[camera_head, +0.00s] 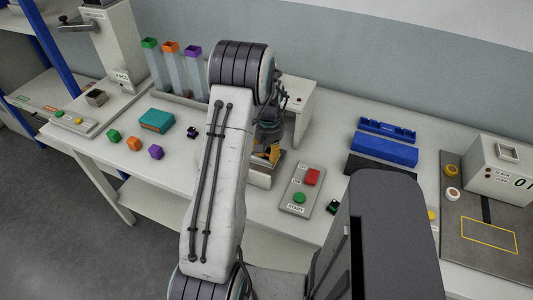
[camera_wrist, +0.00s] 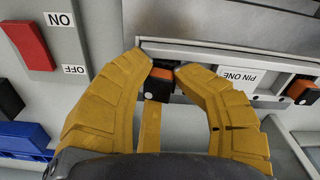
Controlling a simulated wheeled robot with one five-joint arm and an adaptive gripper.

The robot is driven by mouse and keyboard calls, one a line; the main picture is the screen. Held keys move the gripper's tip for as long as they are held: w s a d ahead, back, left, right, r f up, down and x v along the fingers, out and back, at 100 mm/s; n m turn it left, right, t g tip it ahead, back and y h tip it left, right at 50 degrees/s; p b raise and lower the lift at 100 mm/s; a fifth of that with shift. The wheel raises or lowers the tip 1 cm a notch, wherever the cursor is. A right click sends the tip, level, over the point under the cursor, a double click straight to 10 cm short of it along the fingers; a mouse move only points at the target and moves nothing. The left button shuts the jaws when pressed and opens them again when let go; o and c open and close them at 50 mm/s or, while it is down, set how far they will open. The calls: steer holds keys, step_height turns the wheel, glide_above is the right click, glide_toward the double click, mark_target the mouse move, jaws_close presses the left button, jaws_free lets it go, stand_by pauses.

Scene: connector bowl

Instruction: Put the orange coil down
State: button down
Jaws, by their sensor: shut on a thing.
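My gripper (camera_wrist: 166,70) has two curved yellow fingers and is shut on a small black block with an orange top, which I take as the orange coil (camera_wrist: 161,75). The coil is at the fingertips, close to a pale grey fixture with a PIN ONE label (camera_wrist: 238,76). I cannot tell whether the coil touches the fixture. A similar orange-topped black block (camera_wrist: 302,90) sits right of the label. In the head view my gripper (camera_head: 268,153) is partly behind my arm, low over the bench, and the held coil is not clear.
A switch panel with a red rocker (camera_head: 312,177) and green START button (camera_head: 299,198) is just right of my gripper. Blue holders (camera_head: 385,149) lie farther right. Coloured blocks (camera_head: 134,143) and a teal box (camera_head: 156,120) are at left. Bare bench shows between.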

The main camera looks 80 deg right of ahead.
mark_target(269, 150)
steer(key=c, duration=1.1)
jaws_free()
steer(key=shift+a+f, duration=0.15)
steer(key=shift+f, duration=0.15)
steer(key=shift+r, duration=0.1)
steer(key=shift+r, duration=0.5)
step_height(269, 150, up, 4)
steer(key=shift+r+b, duration=0.1)
steer(key=shift+b, duration=0.35)
steer(key=shift+r+b, duration=0.3)
steer(key=shift+b, duration=0.5)
step_height(269, 150, up, 6)
steer(key=b, duration=0.3)
steer(key=shift+r, duration=0.2)
